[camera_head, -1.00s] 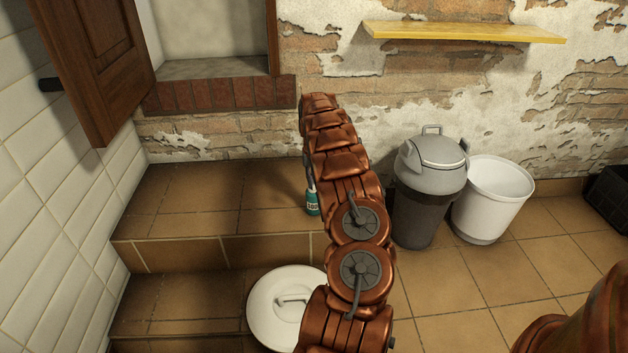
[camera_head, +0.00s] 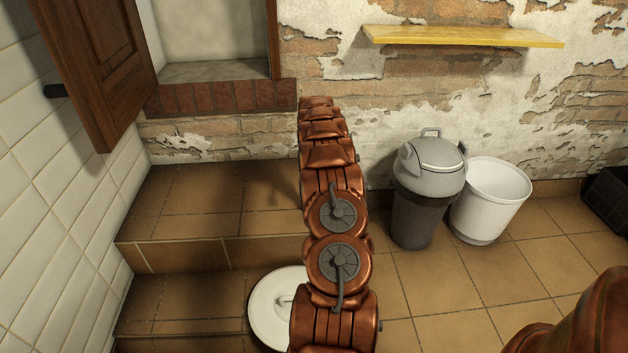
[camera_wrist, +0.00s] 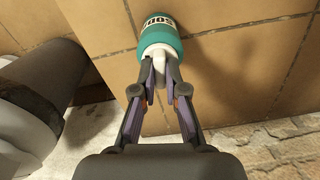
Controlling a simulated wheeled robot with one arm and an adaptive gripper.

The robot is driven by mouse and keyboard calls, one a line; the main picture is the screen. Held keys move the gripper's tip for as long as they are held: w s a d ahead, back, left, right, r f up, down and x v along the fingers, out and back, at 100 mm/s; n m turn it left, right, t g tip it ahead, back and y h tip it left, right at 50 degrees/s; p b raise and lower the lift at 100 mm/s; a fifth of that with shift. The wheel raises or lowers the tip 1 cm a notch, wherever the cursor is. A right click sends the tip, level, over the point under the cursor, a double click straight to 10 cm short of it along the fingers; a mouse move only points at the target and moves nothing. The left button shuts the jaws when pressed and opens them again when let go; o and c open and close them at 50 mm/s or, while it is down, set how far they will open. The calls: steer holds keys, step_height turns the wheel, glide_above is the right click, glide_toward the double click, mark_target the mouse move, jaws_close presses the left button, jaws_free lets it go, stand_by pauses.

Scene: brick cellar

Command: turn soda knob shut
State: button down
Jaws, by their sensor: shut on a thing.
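The two dark fingers with purple pads are closed on the knob from both sides. In the head view my arm hides the bottle and my gripper.
A white round lid (camera_head: 275,308) lies on the lower tiled step at left. A grey lidded bin (camera_head: 415,215) and a white bucket (camera_head: 490,200) stand on the floor to the right. A yellow shelf (camera_head: 460,37) is on the brick wall above. A wooden cabinet door (camera_head: 100,65) hangs open at upper left.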

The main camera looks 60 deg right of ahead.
steer(key=shift+w+r+m+p, duration=0.1)
steer(key=shift+r+m+p, duration=0.1)
steer(key=shift+m+p, duration=1.3)
steer(key=shift+f+m, duration=0.15)
steer(key=shift+m, duration=0.25)
steer(key=c, duration=1.2)
jaws_free()
step_height(320, 180, up, 12)
